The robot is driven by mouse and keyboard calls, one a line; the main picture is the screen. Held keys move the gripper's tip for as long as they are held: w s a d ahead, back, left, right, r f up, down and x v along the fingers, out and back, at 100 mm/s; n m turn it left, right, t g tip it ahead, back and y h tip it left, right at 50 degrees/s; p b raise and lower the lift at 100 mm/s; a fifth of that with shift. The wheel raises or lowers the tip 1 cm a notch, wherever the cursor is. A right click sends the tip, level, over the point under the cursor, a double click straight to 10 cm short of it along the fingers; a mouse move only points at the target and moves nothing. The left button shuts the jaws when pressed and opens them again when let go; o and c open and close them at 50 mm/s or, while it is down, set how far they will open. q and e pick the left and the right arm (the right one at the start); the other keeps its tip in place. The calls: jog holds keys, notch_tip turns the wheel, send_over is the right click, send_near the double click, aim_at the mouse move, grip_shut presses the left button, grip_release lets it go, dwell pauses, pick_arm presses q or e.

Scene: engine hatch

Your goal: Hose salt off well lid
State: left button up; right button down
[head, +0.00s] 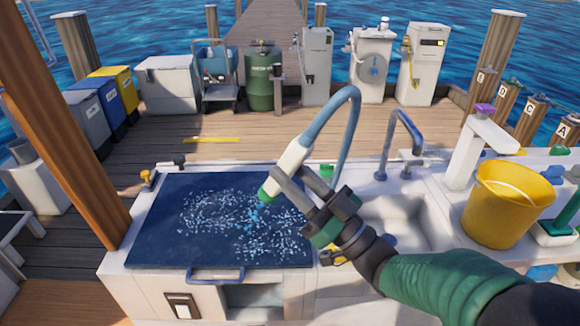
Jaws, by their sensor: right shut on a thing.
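The dark blue well lid (165,235) lies flat and closed on the white counter, with a blue handle at its front edge. White salt grains (205,212) are scattered over its middle and right part. My right gripper (293,184) is shut on a hose nozzle (288,168), white with a green tip. The nozzle is tilted, its tip pointing down and left just above the lid's right part. Bluish specks like water drops show below the tip. The blue hose (350,110) arches up from the nozzle and down behind the gripper. My left gripper is not in view.
A sink (400,220) with a grey faucet (400,130) is right of the lid, partly behind my right arm. A yellow bucket (500,215) and a white dispenser-like stand (480,145) are further right. A wooden post (60,130) rises at left. Bins and machines line the dock behind.

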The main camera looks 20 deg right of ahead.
jog(key=shift+s+a, duration=0.1)
jog(key=shift+s, duration=0.3)
jog(key=shift+a, duration=0.35)
jog(key=w+a+b, duration=0.1)
jog(key=w+a, duration=0.2)
jog(key=a, duration=0.6)
jog(key=shift+w+a, duration=0.15)
jog(key=shift+a, duration=0.2)
jog(key=shift+r, duration=0.1)
notch_tip(320, 180, up, 5)
jog(key=p, duration=0.3)
dwell(0.4)
dwell(0.4)
